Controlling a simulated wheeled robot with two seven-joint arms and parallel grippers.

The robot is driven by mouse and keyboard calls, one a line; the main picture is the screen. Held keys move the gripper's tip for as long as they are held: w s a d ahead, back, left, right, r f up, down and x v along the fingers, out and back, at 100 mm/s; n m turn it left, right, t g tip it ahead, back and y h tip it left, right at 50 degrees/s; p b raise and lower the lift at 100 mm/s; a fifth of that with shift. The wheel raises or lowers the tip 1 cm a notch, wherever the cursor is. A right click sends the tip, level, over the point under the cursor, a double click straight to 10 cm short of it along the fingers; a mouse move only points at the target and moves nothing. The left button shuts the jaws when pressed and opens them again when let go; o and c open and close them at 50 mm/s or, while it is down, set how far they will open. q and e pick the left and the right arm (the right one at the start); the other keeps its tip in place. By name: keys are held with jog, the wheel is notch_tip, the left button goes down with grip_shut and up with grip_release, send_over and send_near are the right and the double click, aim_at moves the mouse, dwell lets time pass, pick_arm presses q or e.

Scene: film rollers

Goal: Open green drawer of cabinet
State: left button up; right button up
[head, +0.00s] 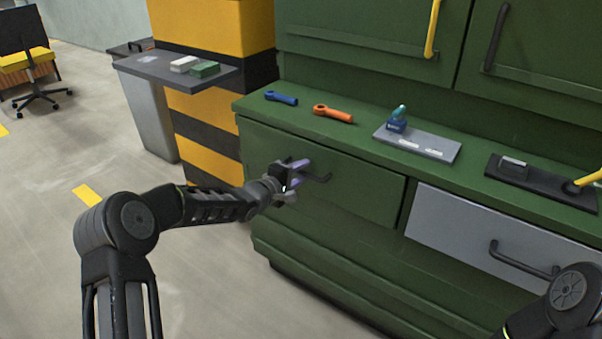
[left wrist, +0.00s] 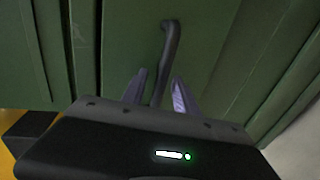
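The green cabinet (head: 340,268) stands at the right in the head view. Its green drawer (head: 365,192) sits at the upper left of the lower part and looks shut. The drawer's dark bar handle (head: 322,179) is partly hidden by my left gripper (head: 297,180). In the left wrist view the handle (left wrist: 170,50) runs down between the two purple fingers of the left gripper (left wrist: 160,92). The fingers are apart, one on each side of the bar, with a gap visible. My right gripper is outside both views; only a piece of its arm shows at the lower right.
A grey drawer (head: 480,238) with a dark handle is right of the green one. On the countertop lie a blue wrench (head: 281,98), an orange wrench (head: 333,113), a grey plate (head: 430,146) and a black tray (head: 545,190). A yellow-black pillar (head: 208,110) stands left. The floor in front is clear.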

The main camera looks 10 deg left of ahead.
pick_arm(q)
grip_shut()
dwell(1.3)
